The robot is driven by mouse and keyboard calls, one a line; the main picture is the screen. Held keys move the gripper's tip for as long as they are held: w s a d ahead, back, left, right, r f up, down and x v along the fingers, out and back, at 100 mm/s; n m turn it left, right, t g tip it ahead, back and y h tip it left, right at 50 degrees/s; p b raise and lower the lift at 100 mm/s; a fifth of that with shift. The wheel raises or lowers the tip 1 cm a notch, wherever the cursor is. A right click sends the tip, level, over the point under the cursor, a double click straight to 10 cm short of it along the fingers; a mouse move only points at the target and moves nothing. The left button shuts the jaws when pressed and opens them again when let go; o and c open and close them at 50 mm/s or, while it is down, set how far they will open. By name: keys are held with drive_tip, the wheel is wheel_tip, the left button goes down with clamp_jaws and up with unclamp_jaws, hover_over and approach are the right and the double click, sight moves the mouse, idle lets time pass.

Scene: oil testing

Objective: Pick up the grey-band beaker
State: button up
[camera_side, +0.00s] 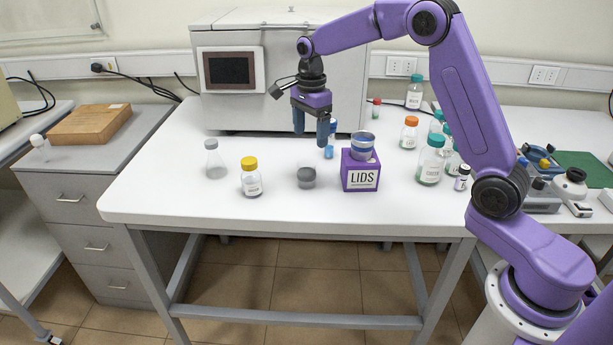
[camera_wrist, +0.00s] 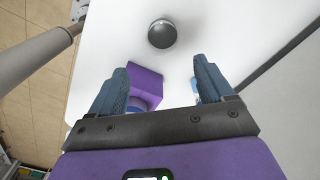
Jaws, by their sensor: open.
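The grey-band beaker (camera_side: 307,177) stands upright on the white table, left of the purple LIDS box (camera_side: 360,177). It also shows in the wrist view (camera_wrist: 161,34) near the top, as a dark grey round shape beyond my fingertips. My gripper (camera_side: 311,128) hangs above the table, higher than the beaker and toward the back. Its blue fingers are apart with nothing between them. They also show in the wrist view (camera_wrist: 160,68), not touching the beaker.
A blue-band beaker (camera_side: 362,146) sits on the LIDS box. A small blue vial (camera_side: 329,152) stands behind. Several capped bottles stand right, including one with a green cap (camera_side: 431,162).

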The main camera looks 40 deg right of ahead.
sight(307, 170)
wheel_tip(307, 170, down, 7)
drive_tip(key=shift+r, duration=0.1)
drive_tip(key=shift+w+a+f, duration=0.15)
drive_tip(key=shift+f, duration=1.15)
drive_tip(key=shift+w+a+f, duration=0.15)
drive_tip(key=shift+f, duration=1.15)
drive_tip(key=c, duration=1.1)
